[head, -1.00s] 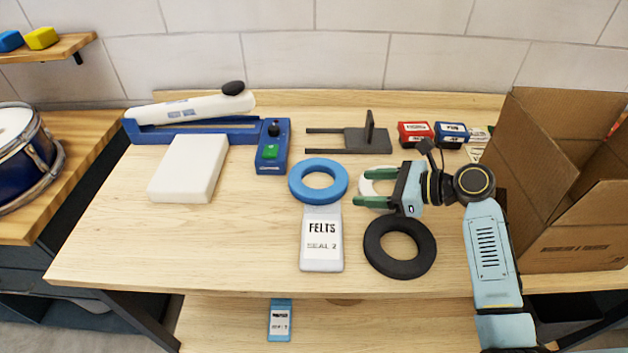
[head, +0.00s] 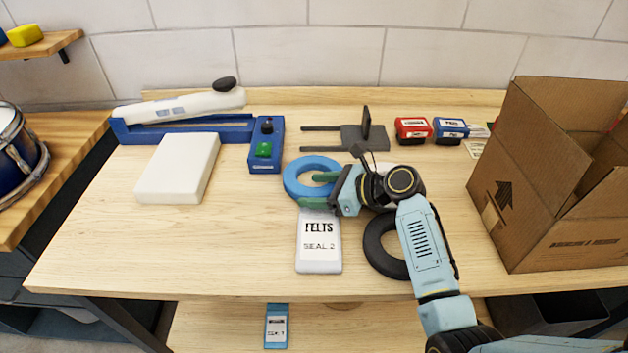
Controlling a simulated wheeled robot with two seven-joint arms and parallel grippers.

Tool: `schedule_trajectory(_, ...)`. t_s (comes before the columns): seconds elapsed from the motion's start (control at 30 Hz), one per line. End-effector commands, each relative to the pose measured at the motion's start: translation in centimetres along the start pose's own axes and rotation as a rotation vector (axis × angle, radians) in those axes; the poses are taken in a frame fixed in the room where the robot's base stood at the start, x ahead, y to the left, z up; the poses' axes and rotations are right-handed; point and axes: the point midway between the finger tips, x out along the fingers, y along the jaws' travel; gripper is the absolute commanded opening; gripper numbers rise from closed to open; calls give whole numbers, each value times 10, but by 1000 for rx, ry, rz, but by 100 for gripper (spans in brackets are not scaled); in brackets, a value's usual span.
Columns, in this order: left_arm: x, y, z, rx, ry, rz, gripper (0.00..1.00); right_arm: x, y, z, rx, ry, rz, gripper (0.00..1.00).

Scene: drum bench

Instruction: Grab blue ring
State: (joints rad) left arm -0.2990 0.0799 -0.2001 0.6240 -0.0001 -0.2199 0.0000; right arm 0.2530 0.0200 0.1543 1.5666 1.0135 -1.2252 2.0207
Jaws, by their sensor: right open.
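The blue ring (head: 292,178) lies flat on the wooden bench, at the top end of the felts bag. My right gripper (head: 316,189) reaches in from the right, with its green fingers over the right part of the ring. The gripper is open. One finger shows across the ring's hole and the other near its lower right edge. I cannot tell whether the fingers touch the ring. The gripper body hides part of the ring's right side. My left gripper is not in view.
A felts bag (head: 319,252) lies just below the ring. A black ring (head: 383,252) and a mostly hidden white ring lie under my right arm. A cardboard box (head: 530,210) stands at the right. A white block (head: 178,170) and blue sealer (head: 265,150) are left.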

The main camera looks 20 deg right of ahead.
Motion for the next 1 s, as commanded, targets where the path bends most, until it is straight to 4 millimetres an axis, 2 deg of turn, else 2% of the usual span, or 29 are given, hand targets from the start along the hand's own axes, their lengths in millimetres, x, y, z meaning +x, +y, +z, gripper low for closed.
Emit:
schedule_trajectory(0.1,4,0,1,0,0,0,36,13,0,0,0,-1,-1,63)
schedule_trajectory(0.37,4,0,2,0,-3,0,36,16,0,1,-2,0,-2,63)
schedule_trajectory(0.77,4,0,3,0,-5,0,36,16,0,0,-1,1,-2,13)
schedule_trajectory(1.0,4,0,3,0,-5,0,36,16,0,0,0,1,-1,12)
